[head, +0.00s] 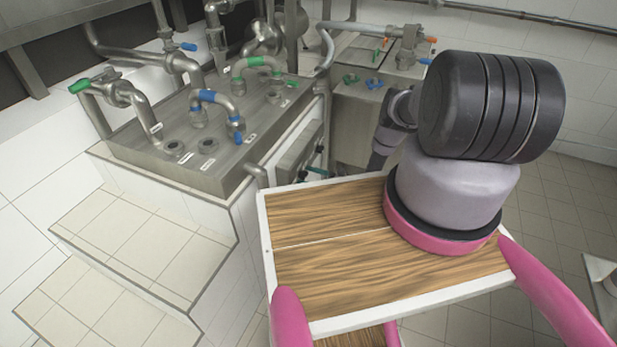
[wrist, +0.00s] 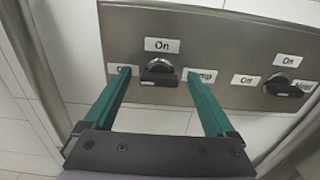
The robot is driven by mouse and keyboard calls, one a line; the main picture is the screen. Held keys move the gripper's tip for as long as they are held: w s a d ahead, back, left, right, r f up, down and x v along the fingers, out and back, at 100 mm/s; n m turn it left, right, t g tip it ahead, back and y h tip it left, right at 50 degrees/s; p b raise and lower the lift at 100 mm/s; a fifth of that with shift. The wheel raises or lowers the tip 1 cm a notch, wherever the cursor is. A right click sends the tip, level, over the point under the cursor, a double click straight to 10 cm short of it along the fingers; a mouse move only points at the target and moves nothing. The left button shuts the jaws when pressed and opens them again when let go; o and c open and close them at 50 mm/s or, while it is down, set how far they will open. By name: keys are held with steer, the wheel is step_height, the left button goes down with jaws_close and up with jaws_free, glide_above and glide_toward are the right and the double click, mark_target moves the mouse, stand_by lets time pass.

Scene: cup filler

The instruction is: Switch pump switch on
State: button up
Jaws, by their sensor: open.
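The pump switch (wrist: 158,72) is a dark rotary knob on a steel panel (wrist: 215,35) in the wrist view. A label "On" sits above it. The label to its right, ending in "mp", and the one to its left are partly covered by my fingers. The knob's dark handle lies roughly level, low on the knob. My gripper (wrist: 159,76) is open, with one teal finger to the left of the knob and one to the right. I cannot tell whether either finger touches the knob or panel. In the head view the switch is not clearly visible.
A second similar knob (wrist: 284,86), labelled "On" and "Off", sits to the right on the same panel. In the head view, a steel counter with pipes (head: 185,150) and coloured valves stands at left, with tiled steps (head: 140,240) before it.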

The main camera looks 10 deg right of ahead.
steer(key=c, duration=1.4)
steer(key=shift+m, duration=0.3)
steer(key=shift+w+d+f+m, duration=0.1)
steer(key=shift+m, duration=4.2)
steer(key=shift+f+m, duration=0.1)
steer(key=shift+m, duration=4.2)
